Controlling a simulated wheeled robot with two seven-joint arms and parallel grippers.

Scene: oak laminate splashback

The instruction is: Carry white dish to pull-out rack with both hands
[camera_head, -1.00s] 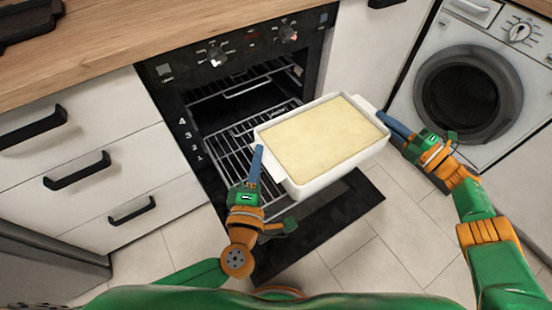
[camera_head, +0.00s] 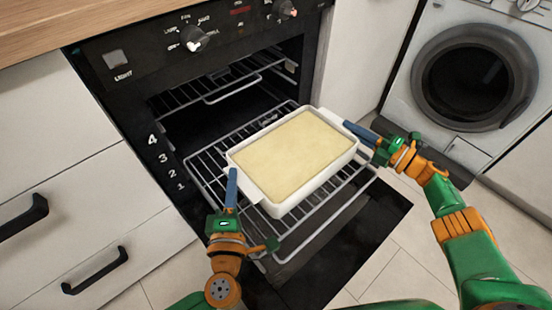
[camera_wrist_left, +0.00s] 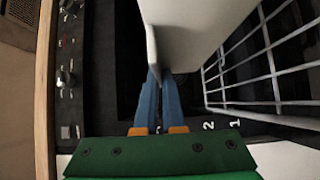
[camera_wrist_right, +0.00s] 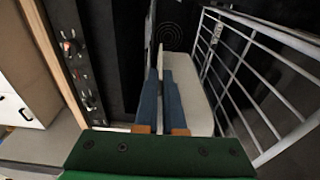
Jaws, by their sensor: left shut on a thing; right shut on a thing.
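The white dish (camera_head: 318,187) is rectangular and filled with something pale yellow. It is roughly level over the pulled-out lower rack (camera_head: 213,160) of the oven. I cannot tell whether it touches the wires. My left gripper (camera_head: 232,175) is shut on the dish's left handle; the left wrist view shows blue fingers closed on the white dish (camera_wrist_left: 195,30). My right gripper (camera_head: 350,127) is shut on the right handle, and the right wrist view also shows the dish (camera_wrist_right: 190,98) between its fingers. The dish hides the rack's middle.
The oven door (camera_head: 345,245) hangs open below the rack. A higher rack (camera_head: 225,88) stays inside the oven. White drawers (camera_head: 75,205) stand at left, a washing machine (camera_head: 465,80) at right. Tiled floor is clear at lower right.

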